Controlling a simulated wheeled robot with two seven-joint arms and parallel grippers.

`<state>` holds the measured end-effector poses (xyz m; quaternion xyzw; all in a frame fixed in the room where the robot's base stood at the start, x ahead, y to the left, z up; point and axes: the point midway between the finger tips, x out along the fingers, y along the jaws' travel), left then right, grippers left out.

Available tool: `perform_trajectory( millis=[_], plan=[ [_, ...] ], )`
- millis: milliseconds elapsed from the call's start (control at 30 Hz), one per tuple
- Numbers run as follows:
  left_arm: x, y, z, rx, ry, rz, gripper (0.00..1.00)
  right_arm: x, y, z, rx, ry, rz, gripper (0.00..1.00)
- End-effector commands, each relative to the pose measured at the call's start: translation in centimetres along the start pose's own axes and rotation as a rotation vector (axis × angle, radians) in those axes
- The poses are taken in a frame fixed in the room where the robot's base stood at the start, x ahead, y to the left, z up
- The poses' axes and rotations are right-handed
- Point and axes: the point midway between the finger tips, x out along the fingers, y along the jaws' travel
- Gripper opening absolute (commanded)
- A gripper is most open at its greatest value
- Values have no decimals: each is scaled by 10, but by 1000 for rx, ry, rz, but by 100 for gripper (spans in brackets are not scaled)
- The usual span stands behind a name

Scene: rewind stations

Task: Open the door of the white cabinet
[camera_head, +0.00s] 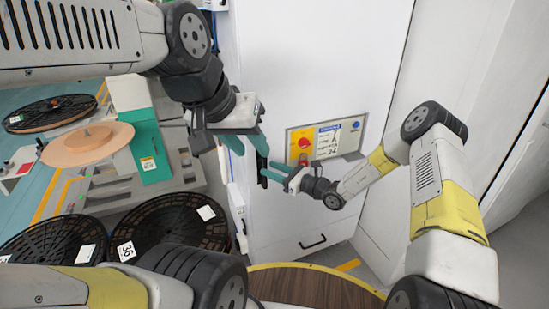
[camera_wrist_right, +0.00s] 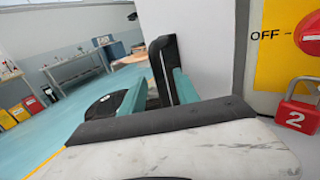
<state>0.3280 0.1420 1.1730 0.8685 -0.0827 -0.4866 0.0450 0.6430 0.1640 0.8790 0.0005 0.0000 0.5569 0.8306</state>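The white cabinet (camera_head: 315,80) stands upright in the middle of the head view, its front flat and apparently closed. A black vertical handle (camera_head: 262,172) is at its left edge; it also shows in the right wrist view (camera_wrist_right: 163,60). My right gripper (camera_head: 270,173) is at this handle, with a teal finger on either side of it. Whether the fingers press on it I cannot tell. My left gripper (camera_head: 247,146) is just above and left of the handle, its teal fingers apart and empty. A second black handle (camera_head: 313,243) is low on the front.
A panel with a yellow switch plate (camera_head: 301,144) is on the cabinet, right of my grippers. A red padlock (camera_wrist_right: 298,115) hangs by the switch. Black reels (camera_head: 180,222) and a green machine (camera_head: 150,145) stand at the left. A round wooden top (camera_head: 310,287) is at the bottom.

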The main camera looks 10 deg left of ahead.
Motion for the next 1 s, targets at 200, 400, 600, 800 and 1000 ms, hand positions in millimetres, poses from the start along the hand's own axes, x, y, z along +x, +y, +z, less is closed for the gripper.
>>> perform_trajectory(
  millis=[200,400,600,800,1000],
  plan=[
    [0,0,0,0,0,0,36,27,1,0,-1,0,2,38],
    [0,0,0,0,0,0,36,32,0,0,0,0,1,38],
    [0,0,0,0,0,0,36,32,0,0,0,1,1,28],
    [0,0,0,0,0,0,36,31,0,0,0,1,1,0],
    [0,0,0,0,0,0,36,31,0,0,-1,1,1,0]
  ],
)
